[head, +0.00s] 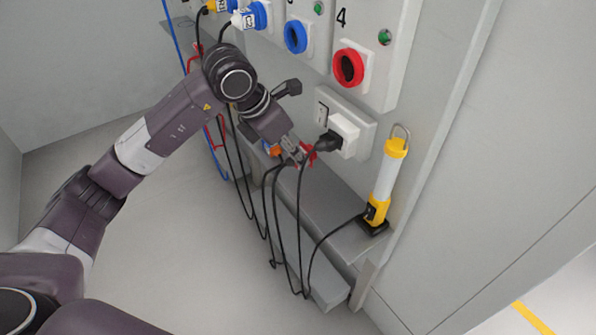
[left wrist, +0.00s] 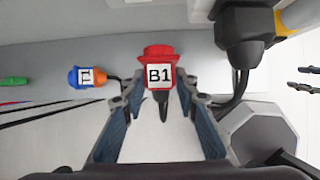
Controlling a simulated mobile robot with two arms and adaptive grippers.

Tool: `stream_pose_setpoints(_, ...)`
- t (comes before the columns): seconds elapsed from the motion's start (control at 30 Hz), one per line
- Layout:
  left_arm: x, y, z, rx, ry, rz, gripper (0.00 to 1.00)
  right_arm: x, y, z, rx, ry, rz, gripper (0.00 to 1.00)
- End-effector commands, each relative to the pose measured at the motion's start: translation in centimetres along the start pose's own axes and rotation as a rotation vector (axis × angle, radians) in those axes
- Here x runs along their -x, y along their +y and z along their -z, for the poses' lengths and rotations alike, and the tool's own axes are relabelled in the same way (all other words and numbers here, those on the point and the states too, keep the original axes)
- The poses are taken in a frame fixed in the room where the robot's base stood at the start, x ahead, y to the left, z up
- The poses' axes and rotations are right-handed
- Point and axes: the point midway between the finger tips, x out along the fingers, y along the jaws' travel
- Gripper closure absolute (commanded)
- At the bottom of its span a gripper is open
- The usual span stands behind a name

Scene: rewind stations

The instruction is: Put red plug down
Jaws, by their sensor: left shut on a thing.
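The red plug (left wrist: 157,54), with a white label reading B1, sits between the fingers of my left gripper (left wrist: 157,88) in the left wrist view. The gripper is shut on it, and a dark cable end points away from the plug's lower side. In the head view my left gripper (head: 297,154) is over the grey ledge (head: 325,203) under the socket panel, with a bit of the red plug (head: 309,158) showing beside the fingers. I cannot tell whether the plug touches the ledge. My right gripper cannot be made out.
An orange and blue plug (left wrist: 87,78) lies left of the red plug. A black plug (head: 328,142) is in the white socket (head: 345,131). A yellow lamp (head: 385,180) stands on the ledge's right end. The red socket (head: 348,67), number 4, is empty. Black cables hang off the ledge.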

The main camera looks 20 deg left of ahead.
Motion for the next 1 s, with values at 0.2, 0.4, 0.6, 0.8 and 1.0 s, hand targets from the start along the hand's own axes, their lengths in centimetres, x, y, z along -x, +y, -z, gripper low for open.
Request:
stream_pose_setpoints(0.2, -2.7, -0.1, 0.6, 0.000, 0.001, 0.001, 1.00, 1.6, 0.1, 0.1, -0.001, 0.009, -0.001, 0.60)
stream_pose_setpoints(0.4, -3.9, -0.1, 1.3, 0.000, 0.001, 0.001, 1.00, 2.6, 0.1, 0.1, -0.001, 0.013, -0.003, 0.60)
stream_pose_setpoints(0.6, -6.5, -0.2, 2.4, 0.000, 0.000, 0.003, 1.00, 3.4, 0.1, -0.1, -0.002, 0.019, -0.004, 0.60)
stream_pose_setpoints(0.8, -6.7, -0.1, 2.2, -0.001, -0.002, 0.000, 1.00, 3.4, 0.1, -0.1, -0.002, 0.017, -0.004, 0.60)
stream_pose_setpoints(1.0, -7.1, -0.1, 2.5, -0.001, -0.001, 0.000, 1.00, 3.0, 0.1, -0.2, -0.002, 0.017, -0.004, 0.60)
